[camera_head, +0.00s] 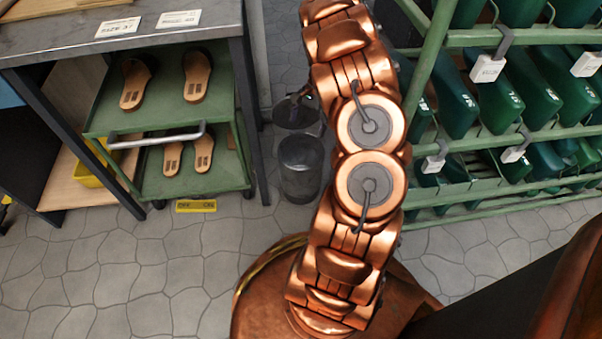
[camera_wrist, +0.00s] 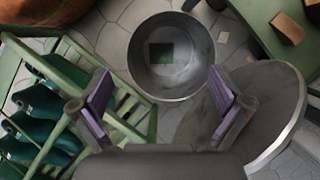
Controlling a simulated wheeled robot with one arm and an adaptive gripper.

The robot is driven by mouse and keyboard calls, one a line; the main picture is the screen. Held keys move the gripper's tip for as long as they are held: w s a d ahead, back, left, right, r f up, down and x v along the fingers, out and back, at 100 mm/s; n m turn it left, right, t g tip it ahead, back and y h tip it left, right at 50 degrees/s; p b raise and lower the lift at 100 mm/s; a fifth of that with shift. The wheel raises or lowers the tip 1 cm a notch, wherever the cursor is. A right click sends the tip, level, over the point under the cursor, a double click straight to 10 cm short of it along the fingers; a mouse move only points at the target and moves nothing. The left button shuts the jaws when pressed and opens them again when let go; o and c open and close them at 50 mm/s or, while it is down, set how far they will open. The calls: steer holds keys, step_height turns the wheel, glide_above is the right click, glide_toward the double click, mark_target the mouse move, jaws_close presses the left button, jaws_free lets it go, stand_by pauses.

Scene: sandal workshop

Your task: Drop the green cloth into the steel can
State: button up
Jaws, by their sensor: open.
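The steel can (camera_head: 301,178) stands on the floor beside the green cart, with its round lid (camera_head: 296,116) open behind it. In the wrist view I look down into the can (camera_wrist: 140,70), and its lid (camera_wrist: 275,110) tilts out at the right. A dark green square, the green cloth (camera_wrist: 161,53), lies flat inside at the can's bottom. My gripper (camera_wrist: 160,93) is open and empty above the can's mouth, its purple-padded fingers wide apart. In the head view my arm hides most of the gripper.
A green cart (camera_head: 218,113) with sandals on its shelves stands left of the can, under a grey-topped bench (camera_head: 60,48). A green rack (camera_head: 440,100) of several green bins stands at the right. The tiled floor (camera_head: 130,270) in front is clear.

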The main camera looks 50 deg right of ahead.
step_height(320, 180, up, 6)
stand_by(0.4)
steer(key=shift+r, duration=0.1)
steer(key=s+a+r+n+h+p, duration=0.1)
steer(key=s+a+r+n+p, duration=0.1)
steer(key=a+r+p, duration=0.7)
steer(key=s+a+r+n+g+h+p, duration=0.1)
steer(key=s+a+r+n+p, duration=0.3)
steer(key=r, duration=0.9)
steer(key=a+r+h+p, duration=0.1)
steer(key=a+r+p, duration=0.5)
steer(key=r, duration=0.5)
steer(key=s+a+r+n+p, duration=0.5)
steer(key=s+a+r+p, duration=0.2)
steer(key=s+r+p, duration=0.2)
steer(key=s+a+r+n+h+p, duration=0.1)
steer(key=s+a+r+n+p, duration=0.4)
steer(key=r+p, duration=0.8)
steer(key=s+a, duration=0.2)
steer(key=s, duration=0.1)
steer(key=shift+s+r+n+h, duration=0.3)
steer(key=shift+s+r, duration=0.1)
